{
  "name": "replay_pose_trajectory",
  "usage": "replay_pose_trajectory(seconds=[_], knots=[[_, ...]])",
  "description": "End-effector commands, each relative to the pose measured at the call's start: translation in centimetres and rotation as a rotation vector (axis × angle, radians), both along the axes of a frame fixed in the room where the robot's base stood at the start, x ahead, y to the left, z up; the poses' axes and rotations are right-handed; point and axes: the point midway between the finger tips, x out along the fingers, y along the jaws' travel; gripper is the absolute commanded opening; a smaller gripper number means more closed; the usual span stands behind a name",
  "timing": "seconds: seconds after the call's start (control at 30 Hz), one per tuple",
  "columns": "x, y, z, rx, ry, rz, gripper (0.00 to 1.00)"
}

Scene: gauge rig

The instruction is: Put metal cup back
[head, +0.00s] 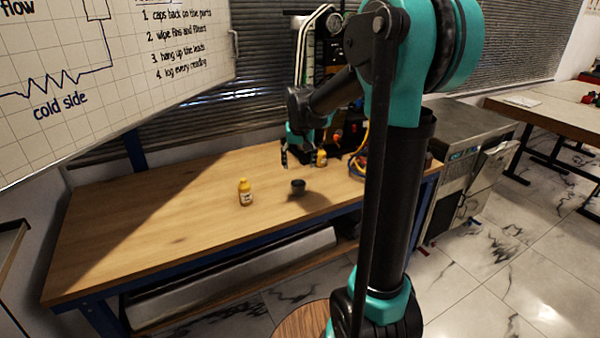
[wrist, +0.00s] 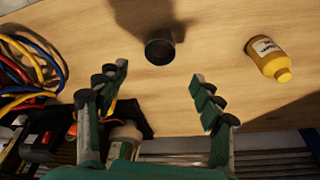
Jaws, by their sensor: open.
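The metal cup (head: 298,187) is a small dark grey cup on the wooden table, near its front edge in the head view. In the wrist view the cup (wrist: 160,50) lies beyond the fingertips, roughly in line with the gap between them. My gripper (head: 297,160) is open and empty above the table, farther back than the cup in the head view. Its two green and black fingers are spread wide in the wrist view (wrist: 160,78), and neither touches the cup.
A yellow bottle (head: 245,192) stands left of the cup, and it shows at right in the wrist view (wrist: 268,57). Another yellow bottle (head: 321,158) stands just right of my gripper. Coiled coloured cables (wrist: 25,70) lie toward the table's right end. The table's left part is clear.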

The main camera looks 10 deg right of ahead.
Motion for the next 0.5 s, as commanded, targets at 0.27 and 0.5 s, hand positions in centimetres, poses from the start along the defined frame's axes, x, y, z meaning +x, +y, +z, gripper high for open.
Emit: replay_pose_trajectory(seconds=[0.27, 0.5], knots=[[-6.9, -1.7, -2.1, 0.003, -0.023, 0.020, 0.67], [-19.0, -3.7, -7.7, 0.004, -0.067, 0.059, 0.67]])
